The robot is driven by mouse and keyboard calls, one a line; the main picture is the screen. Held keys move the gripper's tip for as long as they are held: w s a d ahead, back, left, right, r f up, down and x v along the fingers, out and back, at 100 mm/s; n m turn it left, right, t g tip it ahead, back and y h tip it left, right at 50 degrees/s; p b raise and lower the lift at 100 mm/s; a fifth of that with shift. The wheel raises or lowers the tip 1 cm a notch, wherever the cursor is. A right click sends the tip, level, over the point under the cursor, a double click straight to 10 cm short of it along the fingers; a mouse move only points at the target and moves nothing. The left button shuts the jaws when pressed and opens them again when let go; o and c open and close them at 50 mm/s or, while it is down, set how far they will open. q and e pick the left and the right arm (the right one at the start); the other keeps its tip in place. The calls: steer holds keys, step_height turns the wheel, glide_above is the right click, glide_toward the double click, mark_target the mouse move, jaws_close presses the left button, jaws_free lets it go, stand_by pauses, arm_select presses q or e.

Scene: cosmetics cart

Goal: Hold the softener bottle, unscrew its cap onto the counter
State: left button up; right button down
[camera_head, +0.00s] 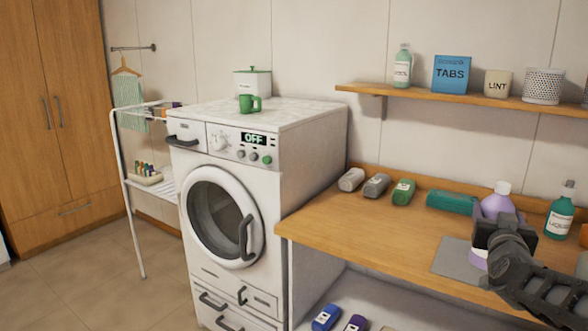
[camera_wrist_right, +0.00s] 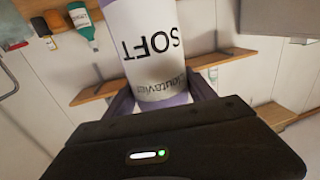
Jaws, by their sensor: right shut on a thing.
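The softener bottle (camera_head: 496,205) is purple with a pale cap (camera_head: 502,187) on top. It stands upright over the grey mat (camera_head: 452,262) on the wooden counter (camera_head: 350,218). My right gripper (camera_head: 492,232) is shut around the bottle's body and hides its middle. In the right wrist view, the bottle's white label (camera_wrist_right: 152,45) reads SOFT upside down, and the dark fingers lie on both sides of the bottle. I cannot tell whether its base touches the mat. My left gripper is not in view.
A green bottle (camera_head: 560,212) stands right of the gripper. A shelf (camera_head: 440,97) with laundry goods hangs above. The counter's left front is clear beside the washing machine (camera_head: 225,205).

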arm_select(q)
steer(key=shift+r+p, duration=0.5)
steer(key=shift+p, duration=0.05)
arm_select(e)
steer(key=s+a+f+n+t+y, duration=0.1)
steer(key=a+f+n+y, duration=0.4)
steer(key=a+f, duration=2)
steer(key=a+t+y, duration=0.1)
steer(key=a+y, duration=0.2)
steer(key=a, duration=0.1)
steer(key=shift+s+a+f+n, duration=0.2)
steer(key=shift+s+n, duration=0.1)
steer(key=shift+s, duration=0.1)
steer(key=s+a+f+n+g+y, duration=0.2)
steer(key=s+a+f+n+y, duration=0.1)
steer(key=s+a+n+y, duration=0.1)
steer(key=s+a+f+n+g+y, duration=0.2)
steer(key=s+a+y, duration=0.4)
steer(key=a, duration=0.5)
steer(key=shift+s+a+f+n+y, duration=0.2)
steer(key=shift+s+f+n+y, duration=0.1)
steer(key=shift+f+n+y, duration=0.65)
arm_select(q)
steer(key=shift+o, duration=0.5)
